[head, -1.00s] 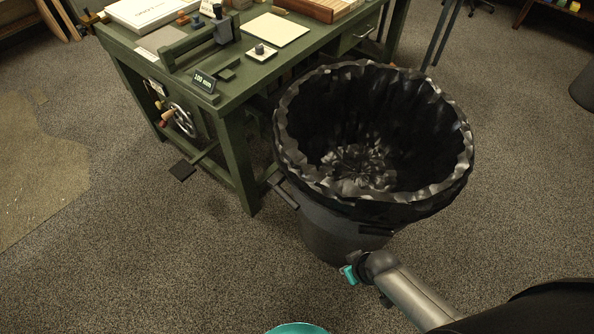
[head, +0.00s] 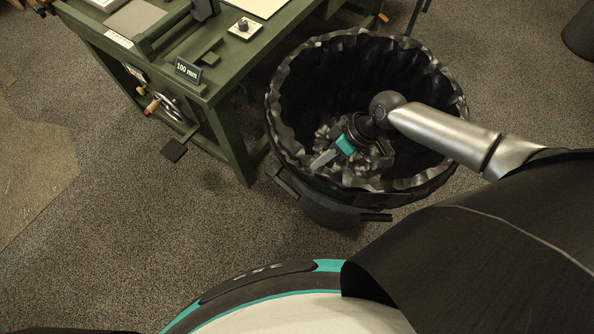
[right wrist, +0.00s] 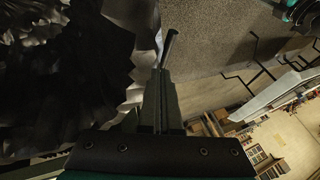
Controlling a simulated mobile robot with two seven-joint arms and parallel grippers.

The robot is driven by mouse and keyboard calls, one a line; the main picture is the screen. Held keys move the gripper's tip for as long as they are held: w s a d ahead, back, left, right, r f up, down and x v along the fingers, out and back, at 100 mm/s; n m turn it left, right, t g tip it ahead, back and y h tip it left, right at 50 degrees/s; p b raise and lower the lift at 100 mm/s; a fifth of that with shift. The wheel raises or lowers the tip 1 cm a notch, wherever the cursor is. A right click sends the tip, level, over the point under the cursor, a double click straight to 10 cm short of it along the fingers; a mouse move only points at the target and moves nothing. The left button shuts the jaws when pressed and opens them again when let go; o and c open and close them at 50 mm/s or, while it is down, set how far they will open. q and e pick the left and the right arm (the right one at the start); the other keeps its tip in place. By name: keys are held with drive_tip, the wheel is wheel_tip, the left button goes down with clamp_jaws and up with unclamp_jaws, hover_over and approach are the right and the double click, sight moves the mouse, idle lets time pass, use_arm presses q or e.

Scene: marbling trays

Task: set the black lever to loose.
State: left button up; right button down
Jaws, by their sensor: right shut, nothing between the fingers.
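My right gripper (head: 322,160) is shut and empty, in front of or above the open mouth of the black-lined bin in the head view. It stands well to the right of the green press table (head: 210,88). In the right wrist view its closed fingers (right wrist: 161,82) point up the picture, with a thin dark rod (right wrist: 170,46) beyond them; I cannot tell what the rod belongs to. On the table's end are a spoked handwheel (head: 166,104) and a "100 mm" sign (head: 188,70). I cannot make out the black lever for sure. My left gripper is out of view.
The large bin (head: 330,208) with a crumpled black liner stands close to the table's right side. A dark pedal (head: 173,150) sits low by the table legs. A small pad with a dark knob (head: 244,28) lies on top. Carpet at the left is clear.

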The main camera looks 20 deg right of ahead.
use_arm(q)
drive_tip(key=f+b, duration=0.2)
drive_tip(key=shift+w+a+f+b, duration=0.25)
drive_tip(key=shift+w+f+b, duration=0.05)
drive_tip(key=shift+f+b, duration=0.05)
use_arm(e)
drive_tip(key=x, duration=1)
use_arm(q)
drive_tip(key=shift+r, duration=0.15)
use_arm(e)
drive_tip(key=shift+a, duration=0.1)
use_arm(q)
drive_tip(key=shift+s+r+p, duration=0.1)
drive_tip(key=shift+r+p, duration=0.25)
drive_tip(key=shift+p, duration=0.15)
use_arm(e)
drive_tip(key=shift+s+a+m, duration=0.15)
drive_tip(key=shift+m, duration=0.25)
